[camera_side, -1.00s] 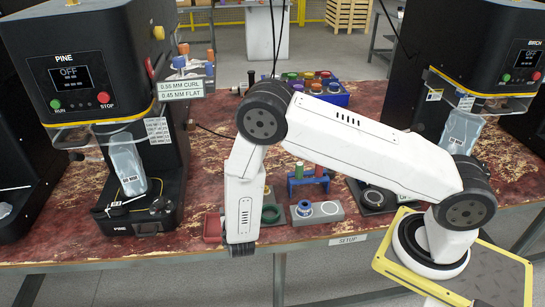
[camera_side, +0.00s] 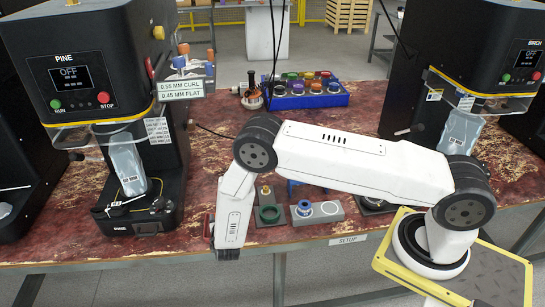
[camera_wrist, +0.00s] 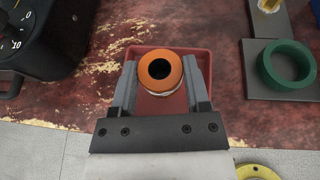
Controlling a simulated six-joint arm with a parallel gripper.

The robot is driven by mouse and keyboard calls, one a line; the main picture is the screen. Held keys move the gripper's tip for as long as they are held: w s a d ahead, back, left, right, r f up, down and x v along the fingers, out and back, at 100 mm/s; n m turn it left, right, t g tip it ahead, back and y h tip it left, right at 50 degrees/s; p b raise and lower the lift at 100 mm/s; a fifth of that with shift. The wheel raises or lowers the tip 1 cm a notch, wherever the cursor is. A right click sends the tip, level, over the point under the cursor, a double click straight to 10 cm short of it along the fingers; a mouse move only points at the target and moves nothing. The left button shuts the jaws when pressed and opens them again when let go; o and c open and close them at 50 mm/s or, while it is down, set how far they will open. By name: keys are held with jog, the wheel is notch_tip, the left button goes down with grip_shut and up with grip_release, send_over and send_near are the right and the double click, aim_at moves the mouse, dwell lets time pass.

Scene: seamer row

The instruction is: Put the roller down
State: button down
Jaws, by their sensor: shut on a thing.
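The roller (camera_wrist: 160,73), with an orange ring-shaped top and a dark centre hole, is between the two grey fingers of my gripper (camera_wrist: 160,85) in the wrist view. The fingers are shut on it from both sides. A shallow red tray (camera_wrist: 203,60) lies directly behind and below the roller in that view. I cannot tell whether the roller touches the tray floor. In the side view my arm hides the roller and fingers, and only a sliver of the red tray (camera_side: 208,224) shows beside my arm.
A green ring (camera_wrist: 287,66) sits on a grey plate right of the tray. A grey block with a blue ring (camera_side: 318,211) is further right. The black PINE machine (camera_side: 130,180) stands left. A blue rack (camera_side: 300,98) of coloured parts is at the back.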

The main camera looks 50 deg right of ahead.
jog(key=shift+w+f, duration=0.1)
jog(key=shift+f, duration=1.45)
jog(key=shift+f, duration=0.15)
jog(key=shift+c, duration=0.3)
grip_release()
jog(key=shift+a, duration=0.1)
jog(key=v, duration=1.2)
jog(key=shift+r, duration=0.25)
